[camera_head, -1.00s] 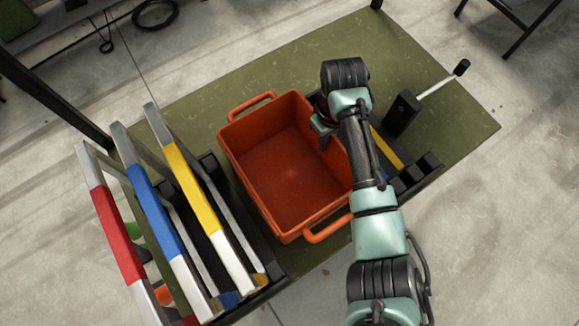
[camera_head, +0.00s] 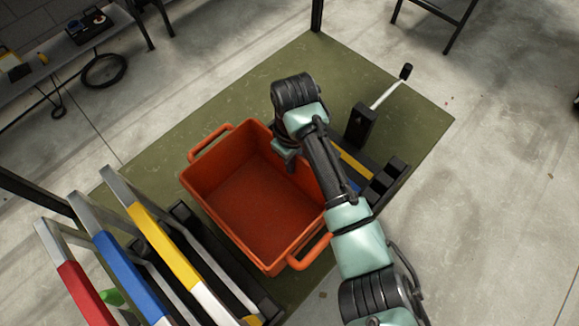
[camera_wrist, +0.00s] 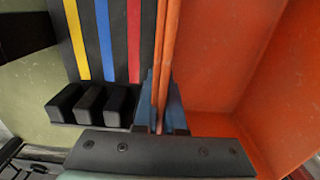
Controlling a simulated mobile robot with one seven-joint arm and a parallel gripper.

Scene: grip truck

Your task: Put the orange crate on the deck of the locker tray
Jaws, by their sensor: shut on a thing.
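The orange crate (camera_head: 255,205) is an open, empty box with a loop handle at each end. It is upright over the olive-green deck (camera_head: 400,110) in the head view. I cannot tell whether its base touches that deck or is held above it. My gripper (camera_head: 285,150) is at the crate's right long wall. In the wrist view its blue fingers (camera_wrist: 160,100) are shut on the orange wall, one on each side of the rim. The crate's inside (camera_wrist: 215,75) shows right of the fingers. My arm hides part of the crate's right wall.
Frames with red, blue and yellow (camera_head: 165,245) bars stand close left of the crate. A black block with coloured strips (camera_wrist: 105,40) and black blocks lies right of it, by a crank handle (camera_head: 390,90). Bare green surface lies beyond the crate.

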